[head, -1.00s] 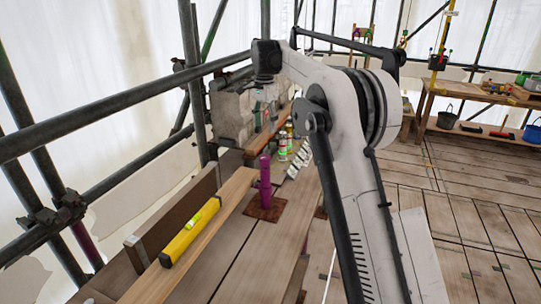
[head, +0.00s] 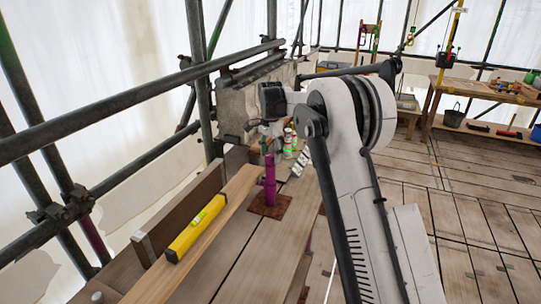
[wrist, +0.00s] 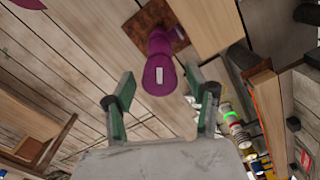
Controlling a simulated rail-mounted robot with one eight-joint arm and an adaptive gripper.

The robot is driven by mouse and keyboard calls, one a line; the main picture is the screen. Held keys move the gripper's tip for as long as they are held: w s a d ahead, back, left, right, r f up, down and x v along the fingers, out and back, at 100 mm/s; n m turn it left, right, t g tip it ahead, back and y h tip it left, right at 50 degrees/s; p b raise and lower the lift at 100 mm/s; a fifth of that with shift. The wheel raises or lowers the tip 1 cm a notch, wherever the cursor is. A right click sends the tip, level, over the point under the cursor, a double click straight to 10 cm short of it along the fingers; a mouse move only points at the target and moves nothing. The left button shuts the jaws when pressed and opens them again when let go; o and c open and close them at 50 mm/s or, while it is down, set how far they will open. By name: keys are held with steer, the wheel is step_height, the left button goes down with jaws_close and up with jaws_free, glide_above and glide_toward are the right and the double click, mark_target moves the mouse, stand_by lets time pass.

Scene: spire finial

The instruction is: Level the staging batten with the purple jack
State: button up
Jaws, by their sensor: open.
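The purple jack (head: 269,182) stands upright on a rusty square base plate (head: 283,203) in the head view. The pale wooden batten (head: 178,270) runs from the near left to beside the jack, with the yellow spirit level (head: 197,228) lying along it. My gripper (head: 267,146) hangs over the jack's top, its fingers small and partly unclear there. In the wrist view my gripper (wrist: 160,78) is open, with two green-grey fingers apart. The jack's round top (wrist: 160,76), with a pale mark, shows between and beyond the fingertips. Whether they touch it I cannot tell.
A dark upright board (head: 175,212) stands left of the batten, with scaffold tubes (head: 130,95) beyond. A stone block (head: 250,95) and several cans (head: 288,140) are behind the jack. A workbench (head: 490,95) is far right; the floor between is mostly clear.

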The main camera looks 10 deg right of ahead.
steer(key=shift+f, duration=0.2)
steer(key=c, duration=1.1)
steer(key=shift+c, duration=0.2)
